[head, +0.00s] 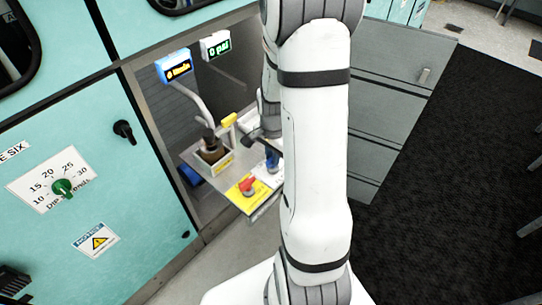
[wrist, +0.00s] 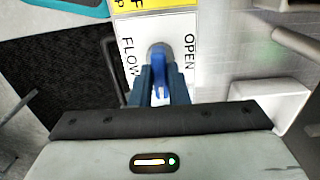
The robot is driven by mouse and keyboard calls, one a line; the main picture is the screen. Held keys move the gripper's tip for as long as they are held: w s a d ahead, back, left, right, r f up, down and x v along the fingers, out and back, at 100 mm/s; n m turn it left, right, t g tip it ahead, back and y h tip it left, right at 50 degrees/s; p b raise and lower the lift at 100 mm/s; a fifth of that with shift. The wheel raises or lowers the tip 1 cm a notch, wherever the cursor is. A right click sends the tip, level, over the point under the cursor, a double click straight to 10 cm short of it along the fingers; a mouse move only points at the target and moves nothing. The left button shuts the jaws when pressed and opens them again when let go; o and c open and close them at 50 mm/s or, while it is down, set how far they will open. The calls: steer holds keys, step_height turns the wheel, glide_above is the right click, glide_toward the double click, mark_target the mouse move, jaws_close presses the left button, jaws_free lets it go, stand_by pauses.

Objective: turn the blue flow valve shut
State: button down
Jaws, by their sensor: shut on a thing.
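The blue flow valve (wrist: 160,54) stands on a white plate (wrist: 130,75) lettered FLOW on its left and OPEN on its right in the wrist view. My gripper (wrist: 161,82) is shut on its blue handle, with a dark blue-grey finger on each side. The fingers hide part of the handle, so I cannot tell its exact angle. In the head view the valve (head: 272,159) shows as a small blue piece beside my white arm. My arm hides part of it and most of the gripper there.
A blue display (head: 174,66) and a white display (head: 215,46) reading 0 psi are above. Teal cabinets flank the left.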

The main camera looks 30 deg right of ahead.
steer(key=shift+d, duration=0.1)
steer(key=c, duration=1.4)
jaws_free()
steer(key=shift+r+p, duration=0.4)
steer(key=shift+r, duration=3.5)
steer(key=s+a+r+n+t+p, duration=0.1)
steer(key=s+a+r+n+p, duration=0.1)
steer(key=s+a+r+n, duration=0.4)
steer(key=s+a+r+n+t+p, duration=0.1)
steer(key=s+a+r+n+p, duration=0.1)
steer(key=s+a+r+n, duration=0.4)
step_height(320, 180, up, 5)
steer(key=shift+a+r+n+t+p, duration=0.2)
steer(key=shift+a+n+t+p, duration=0.15)
steer(key=shift+n, duration=0.75)
